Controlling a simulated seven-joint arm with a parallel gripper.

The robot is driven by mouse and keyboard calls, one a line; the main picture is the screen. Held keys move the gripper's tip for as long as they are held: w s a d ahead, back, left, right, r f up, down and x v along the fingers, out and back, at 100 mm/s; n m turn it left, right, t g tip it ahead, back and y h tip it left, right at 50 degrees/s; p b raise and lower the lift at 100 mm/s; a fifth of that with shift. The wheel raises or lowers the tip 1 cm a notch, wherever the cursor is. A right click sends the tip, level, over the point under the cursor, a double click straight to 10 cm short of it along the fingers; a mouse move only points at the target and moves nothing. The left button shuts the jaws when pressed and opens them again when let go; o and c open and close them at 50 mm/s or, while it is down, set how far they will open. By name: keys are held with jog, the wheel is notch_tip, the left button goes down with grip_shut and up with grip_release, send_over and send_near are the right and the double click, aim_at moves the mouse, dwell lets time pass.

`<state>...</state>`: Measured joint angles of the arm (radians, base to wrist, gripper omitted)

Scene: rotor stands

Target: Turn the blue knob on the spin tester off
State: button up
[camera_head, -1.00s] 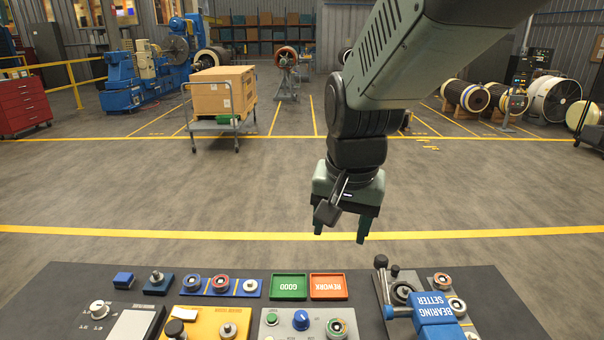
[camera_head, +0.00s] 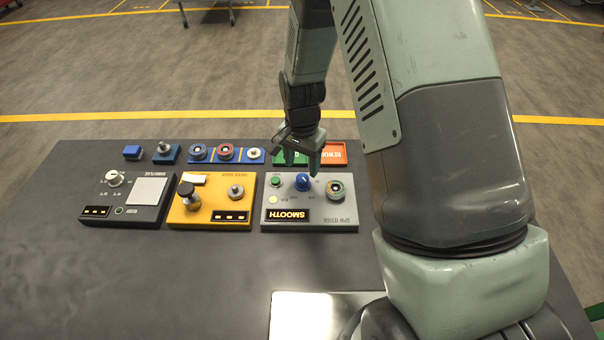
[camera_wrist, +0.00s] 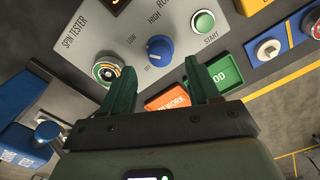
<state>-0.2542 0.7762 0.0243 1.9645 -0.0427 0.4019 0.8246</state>
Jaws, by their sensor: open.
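The spin tester (camera_head: 342,213) is a grey panel box on the table, with a lit display (camera_head: 289,215) reading SMOOTH. Its blue knob (camera_head: 303,181) stands near its far edge and also shows in the wrist view (camera_wrist: 160,47), with LOW and HIGH labels around it. I cannot make out which setting the knob points to. A green start button (camera_head: 275,182) and a round rotor seat (camera_head: 336,190) flank the knob. My gripper (camera_head: 301,168) is open and empty, just above the knob. In the wrist view its fingers (camera_wrist: 160,68) are spread either side of the knob, apart from it.
Green and orange trays, GOOD (camera_wrist: 222,75) and REWORK (camera_wrist: 167,99), lie just beyond the tester. A yellow box (camera_head: 212,212) and a black box with a white plate (camera_head: 149,191) stand to its left. My arm hides the table's right side. The front left is clear.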

aim_at(303, 178)
notch_tip(303, 178, down, 6)
jog(key=shift+r, duration=0.2)
jog(key=c, duration=1)
jog(key=shift+c, duration=0.2)
jog(key=shift+n, duration=0.3)
jog(key=n, duration=0.6)
jog(key=shift+d, duration=0.15)
jog(key=n, duration=0.7)
jog(key=shift+n, duration=0.3)
